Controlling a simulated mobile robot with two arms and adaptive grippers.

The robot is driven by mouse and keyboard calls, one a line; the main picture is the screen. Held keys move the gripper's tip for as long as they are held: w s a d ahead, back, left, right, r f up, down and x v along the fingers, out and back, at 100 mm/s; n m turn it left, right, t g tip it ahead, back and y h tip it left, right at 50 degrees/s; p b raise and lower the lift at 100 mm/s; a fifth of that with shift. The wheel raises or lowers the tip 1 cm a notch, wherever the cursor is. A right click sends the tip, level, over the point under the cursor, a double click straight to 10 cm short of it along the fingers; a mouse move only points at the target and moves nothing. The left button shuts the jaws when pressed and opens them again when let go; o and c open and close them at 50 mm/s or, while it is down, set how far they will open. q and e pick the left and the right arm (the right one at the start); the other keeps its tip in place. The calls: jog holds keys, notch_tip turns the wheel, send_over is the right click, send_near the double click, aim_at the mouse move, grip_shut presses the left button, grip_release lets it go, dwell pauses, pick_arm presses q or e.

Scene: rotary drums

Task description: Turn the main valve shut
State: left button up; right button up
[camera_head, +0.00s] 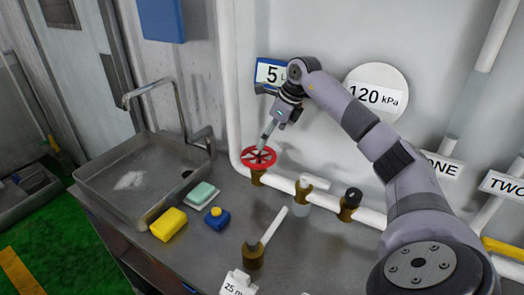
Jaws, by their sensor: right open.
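A red spoked handwheel (258,158) sits on a brass valve body on the white pipe, right of the sink, and looks like the main valve. My right arm reaches in from the lower right across the wall. My right gripper (266,134) points down just above the handwheel, with its fingertips close over the wheel's far rim. It is open with nothing between its fingers. Whether the fingertips touch the wheel cannot be told. My left gripper is out of view.
A metal sink (120,205) with a faucet is at the left.

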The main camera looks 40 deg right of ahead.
aim_at(259, 154)
jog(key=shift+f, duration=0.35)
jog(key=x, duration=0.2)
jog(key=p+x, duration=0.2)
jog(key=x, duration=0.1)
jog(key=shift+w+a+f, duration=0.1)
jog(key=shift+a+f, duration=0.15)
jog(key=shift+a, duration=0.1)
jog(key=shift+w+f, duration=0.1)
jog(key=shift+f, duration=0.25)
jog(key=shift+a+r, duration=0.1)
jog(key=shift+c, duration=0.4)
jog(key=c, duration=0.7)
jog(key=shift+c, duration=0.2)
